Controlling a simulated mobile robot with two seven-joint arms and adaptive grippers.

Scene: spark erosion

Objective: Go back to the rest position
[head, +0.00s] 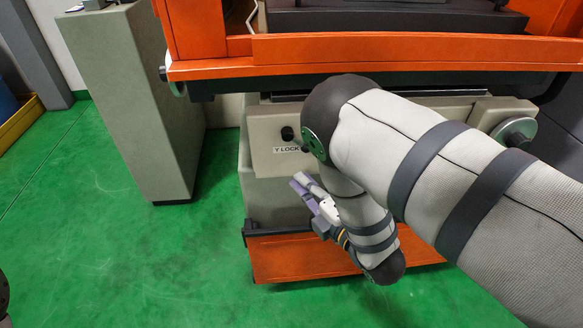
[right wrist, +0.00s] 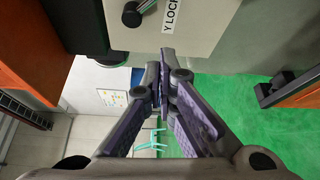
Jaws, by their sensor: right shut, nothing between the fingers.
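My right gripper (head: 308,190) is in front of the machine's grey lower body, below the "Y LOCK" label, with its arm coming in from the right. In the right wrist view the right gripper's purple-padded fingers (right wrist: 165,85) meet at the tips and are shut with nothing between them. My left gripper is not in view; only a dark bit of what may be my left arm shows at the lower left edge of the head view.
An orange machine (head: 400,50) spans the top, with a black knob (head: 287,133) and a round handwheel (head: 514,131) below. An orange step (head: 300,258) lies at its foot. A grey cabinet (head: 135,100) stands left. The green floor (head: 120,245) at left is clear.

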